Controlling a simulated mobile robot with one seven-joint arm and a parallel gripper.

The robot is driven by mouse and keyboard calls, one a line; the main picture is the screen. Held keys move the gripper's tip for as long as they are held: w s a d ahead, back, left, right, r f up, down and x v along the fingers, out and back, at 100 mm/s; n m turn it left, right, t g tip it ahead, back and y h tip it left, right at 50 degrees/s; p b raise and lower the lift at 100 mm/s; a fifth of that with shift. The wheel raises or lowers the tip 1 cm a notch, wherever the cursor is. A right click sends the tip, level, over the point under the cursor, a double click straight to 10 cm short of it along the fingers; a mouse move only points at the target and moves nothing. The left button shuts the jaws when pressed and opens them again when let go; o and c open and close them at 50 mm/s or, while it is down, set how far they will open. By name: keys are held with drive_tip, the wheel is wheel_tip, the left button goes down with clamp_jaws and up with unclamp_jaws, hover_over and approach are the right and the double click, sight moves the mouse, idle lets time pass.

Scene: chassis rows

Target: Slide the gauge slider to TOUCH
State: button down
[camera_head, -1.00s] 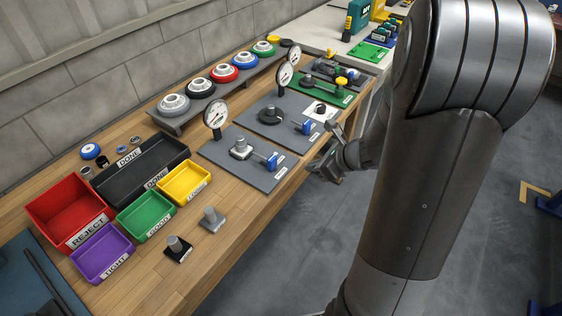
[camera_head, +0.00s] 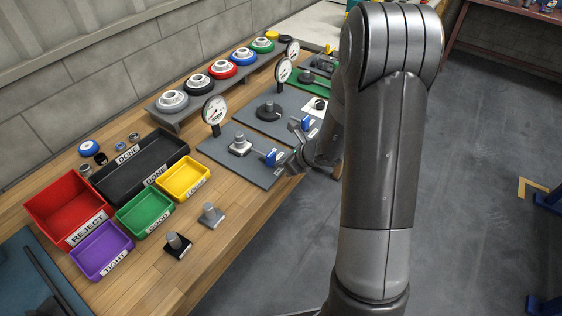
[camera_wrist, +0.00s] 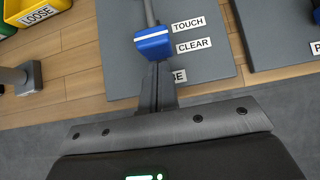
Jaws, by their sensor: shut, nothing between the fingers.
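The gauge slider is a blue block (camera_wrist: 153,43) with a pale stripe, on a grey rod over a grey plate (camera_wrist: 115,70). In the wrist view it lies roughly level with the CLEAR label (camera_wrist: 194,44). The TOUCH label (camera_wrist: 188,24) is farther up, and a lower label (camera_wrist: 180,76) is partly hidden. My gripper (camera_wrist: 155,72) is shut and empty, its tips at the slider's near side; I cannot tell whether they touch. In the head view the slider (camera_head: 270,158) is just left of my gripper (camera_head: 284,165). A dial gauge (camera_head: 214,109) stands on the plate's far edge.
A second grey gauge plate (camera_head: 257,119) lies behind to the right. A yellow LOOSE bin (camera_head: 183,178) and other coloured bins stand left. A grey post (camera_head: 210,213) stands on the wooden bench nearer the front.

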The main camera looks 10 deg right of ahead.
sight(272, 155)
drive_tip(key=shift+w+a, duration=0.15)
drive_tip(key=shift+w, duration=0.05)
drive_tip(key=w+a, duration=0.2)
drive_tip(key=shift+w+a, duration=0.3)
drive_tip(key=shift+a, duration=0.1)
drive_tip(key=shift+r, duration=0.1)
drive_tip(key=shift+w+a, duration=0.1)
drive_tip(key=shift+a, duration=0.05)
drive_tip(key=s+d, duration=0.3)
drive_tip(key=shift+s+d, duration=0.15)
drive_tip(key=shift+d, duration=0.25)
drive_tip(key=v, duration=0.9)
drive_tip(key=shift+s+d+r, duration=0.2)
drive_tip(key=shift+s+r, duration=0.05)
